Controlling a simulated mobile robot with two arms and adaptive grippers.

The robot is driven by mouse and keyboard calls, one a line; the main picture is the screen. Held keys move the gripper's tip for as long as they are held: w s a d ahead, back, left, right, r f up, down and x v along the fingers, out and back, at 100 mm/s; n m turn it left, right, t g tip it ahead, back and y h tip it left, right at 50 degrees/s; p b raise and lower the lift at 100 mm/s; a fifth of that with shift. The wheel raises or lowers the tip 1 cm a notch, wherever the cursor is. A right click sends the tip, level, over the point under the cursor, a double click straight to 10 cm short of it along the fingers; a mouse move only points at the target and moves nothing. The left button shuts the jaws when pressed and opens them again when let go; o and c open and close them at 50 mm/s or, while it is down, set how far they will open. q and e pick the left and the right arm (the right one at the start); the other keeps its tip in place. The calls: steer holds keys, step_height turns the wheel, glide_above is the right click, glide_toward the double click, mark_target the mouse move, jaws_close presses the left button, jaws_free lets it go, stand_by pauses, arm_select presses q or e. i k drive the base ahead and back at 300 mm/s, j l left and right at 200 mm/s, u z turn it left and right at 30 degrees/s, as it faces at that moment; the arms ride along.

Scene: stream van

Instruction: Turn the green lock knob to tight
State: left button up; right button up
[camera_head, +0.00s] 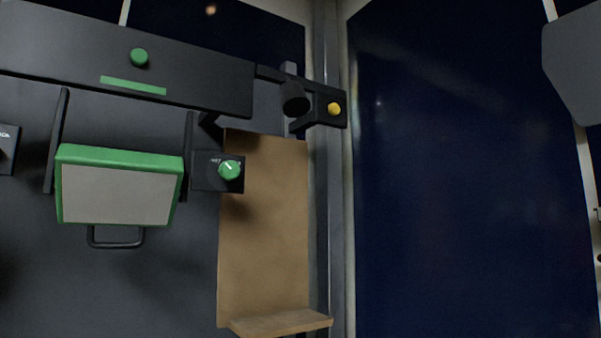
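A round green knob (230,169) with a light pointer line sits on a small dark plate (203,181) in the head view, left of centre. The pointer slants up and to the left. Small white lettering shows above the knob, too small to read surely. A second round green knob (139,57) sits on the dark beam (208,83) above a green strip (133,86); no pointer can be made out on it. I cannot tell from labels which knob is the lock. Neither of my grippers is in view.
A green-framed grey panel (117,192) with a black handle (116,242) hangs left of the plate. A brown board (264,235) with a ledge (281,323) stands behind and right. A yellow knob (334,109) sits on a bracket at the beam's right end.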

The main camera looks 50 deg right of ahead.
mark_target(228, 170)
steer(key=l+z, duration=0.15)
steer(key=z, duration=0.9)
steer(key=k+l, duration=0.05)
